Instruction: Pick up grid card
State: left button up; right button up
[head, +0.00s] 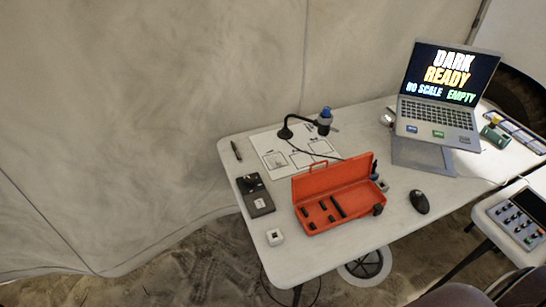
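I cannot tell for sure which thing is the grid card. A white sheet (268,140) printed with outlined boxes lies flat at the back left of the white table. A dark flat case or card (258,203) with a pale label lies near the table's left edge. A strip of small panels (518,134) lies at the far right of the table. Neither of my grippers is in view.
An open red case (333,176) with black pieces stands mid-table. A lamp-like device (286,132) stands on the sheet. A pen (236,151), small white block (275,237), mouse (419,202) and laptop (438,116) are around. A side table (487,214) holds a control box (516,220).

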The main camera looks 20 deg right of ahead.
aim_at(275, 160)
jog(key=j+z, duration=0.15)
jog(key=z, duration=0.65)
jog(key=i, duration=0.05)
